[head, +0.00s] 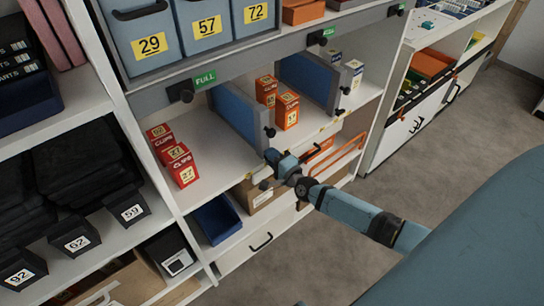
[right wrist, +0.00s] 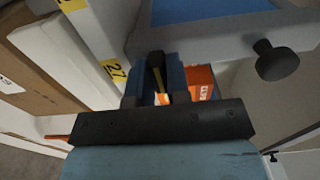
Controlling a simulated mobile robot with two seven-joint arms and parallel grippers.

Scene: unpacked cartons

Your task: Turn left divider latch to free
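The left divider (head: 236,105) is a blue panel with a grey front post, upright on the middle shelf. A black knob (head: 269,131) sits low on its post; a knob on a grey post also shows in the right wrist view (right wrist: 277,60). My right gripper (head: 271,156) is at the foot of this post, just below the knob. In the right wrist view its blue fingers (right wrist: 158,75) are close together, with a small dark piece and a yellow strip between the tips. Whether they grip that piece is unclear, and the fingers hide the post's foot. My left gripper is out of view.
The right divider (head: 308,76) stands further right, with its own black knob (head: 345,90). Red clip boxes (head: 182,168) are left of the left divider; orange boxes (head: 287,110) stand between the dividers. A blue bin (head: 217,220) is below. The floor (head: 440,150) at right is clear.

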